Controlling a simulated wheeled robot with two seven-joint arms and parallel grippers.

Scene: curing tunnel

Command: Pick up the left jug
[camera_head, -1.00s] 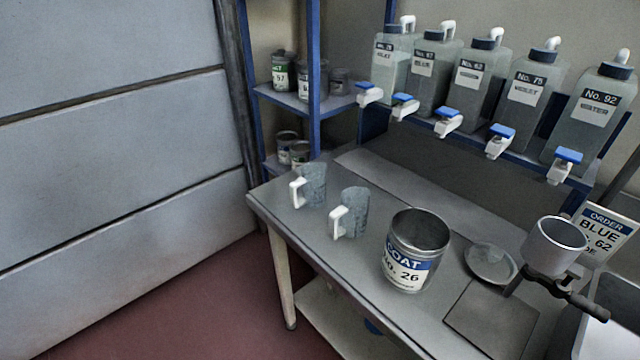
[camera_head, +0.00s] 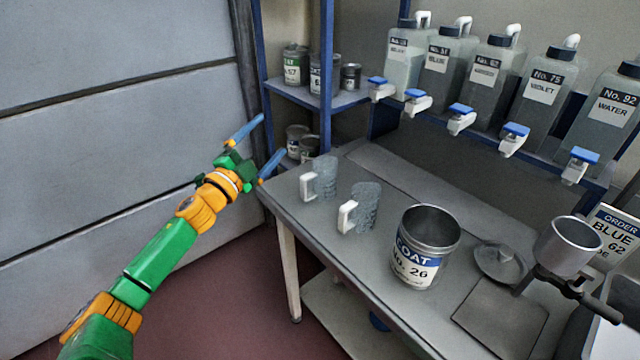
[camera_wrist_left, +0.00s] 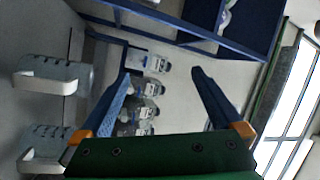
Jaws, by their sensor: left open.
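The left jug (camera_head: 326,178) is a clear ribbed jug with a white handle on its left side, upright near the left end of the grey table. The right jug (camera_head: 366,206), a similar one, stands just to its right. Both jugs show at the left edge of the left wrist view; I cannot tell which is which there. My left gripper (camera_head: 273,135) is open and empty, up and left of the left jug and apart from it. Its two blue fingers also show spread in the left wrist view (camera_wrist_left: 160,78). My right gripper is not in view.
A blue-framed shelf (camera_head: 327,85) with cans stands behind the table's left end. An open COAT can (camera_head: 412,268) stands right of the jugs. Several tapped bottles, such as the WATER one (camera_head: 607,112), line the back.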

